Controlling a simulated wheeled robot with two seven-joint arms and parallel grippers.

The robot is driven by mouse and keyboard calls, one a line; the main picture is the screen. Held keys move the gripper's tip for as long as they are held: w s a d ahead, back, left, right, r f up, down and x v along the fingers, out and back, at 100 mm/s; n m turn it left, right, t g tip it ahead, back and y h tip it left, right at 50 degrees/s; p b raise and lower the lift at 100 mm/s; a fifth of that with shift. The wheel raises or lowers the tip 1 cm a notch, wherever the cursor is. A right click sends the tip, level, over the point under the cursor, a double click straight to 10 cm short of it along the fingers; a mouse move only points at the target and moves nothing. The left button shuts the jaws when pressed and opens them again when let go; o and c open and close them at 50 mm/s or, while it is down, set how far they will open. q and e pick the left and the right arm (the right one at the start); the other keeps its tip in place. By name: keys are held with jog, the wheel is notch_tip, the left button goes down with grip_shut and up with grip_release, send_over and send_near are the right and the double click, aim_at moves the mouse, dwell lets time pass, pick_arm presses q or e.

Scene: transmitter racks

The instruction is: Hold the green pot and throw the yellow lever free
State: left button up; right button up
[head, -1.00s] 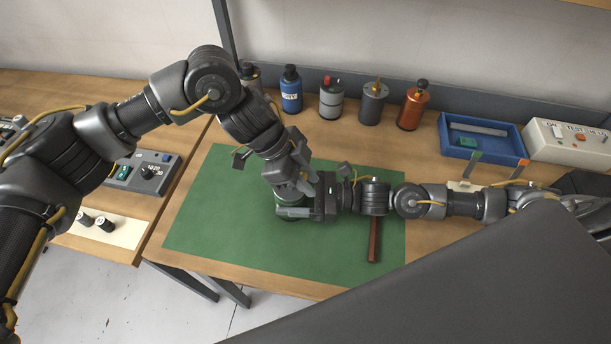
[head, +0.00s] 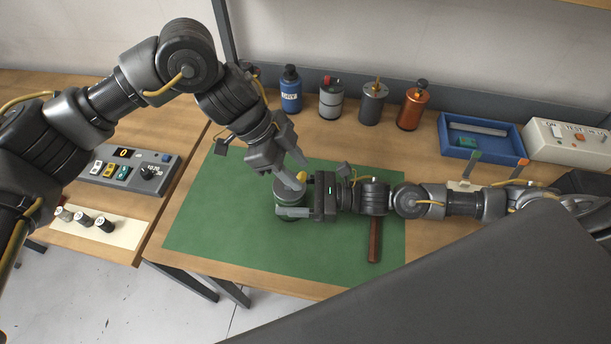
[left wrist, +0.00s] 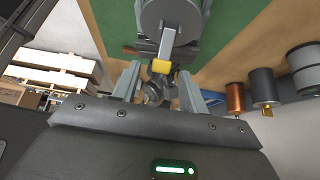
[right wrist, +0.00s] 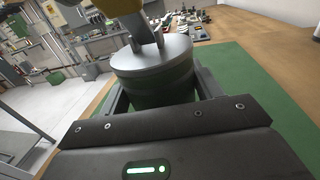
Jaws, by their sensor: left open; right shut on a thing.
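The green pot (head: 287,198), with a grey metal lid, stands on the green mat (head: 225,225). It also shows in the right wrist view (right wrist: 152,82), between the fingers there. My right gripper (head: 302,200) is shut on its sides from the right. The yellow lever (head: 302,176) shows at the pot's upper right edge. In the left wrist view its yellow end (left wrist: 161,66) appears between the two fingers. My left gripper (head: 294,171) is open and points down just above the pot and lever. Whether it touches the lever, and whether the lever is thrown, I cannot tell.
A brown-handled tool (head: 375,240) lies on the mat below my right arm. Blue (head: 291,93), grey and orange (head: 412,108) canisters line the back. A blue tray (head: 480,138) and white box (head: 568,142) stand right. A control panel (head: 130,170) is left. The mat's left half is clear.

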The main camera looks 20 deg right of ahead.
pick_arm(q)
jog(key=v, duration=0.7)
pick_arm(e)
jog(key=shift+f, duration=0.15)
pick_arm(q)
jog(key=shift+a+r, duration=0.1)
jog(key=shift+a, duration=0.05)
pick_arm(e)
jog(key=o, duration=1.3)
jog(key=shift+o, duration=0.2)
jog(key=v, duration=1.1)
jog(key=shift+s+d, duration=0.15)
jog(key=shift+d, duration=0.05)
jog(key=shift+s+d, duration=0.1)
jog(key=shift+d, duration=0.15)
pick_arm(q)
jog(key=shift+r, duration=0.1)
pick_arm(e)
jog(key=shift+r, duration=0.2)
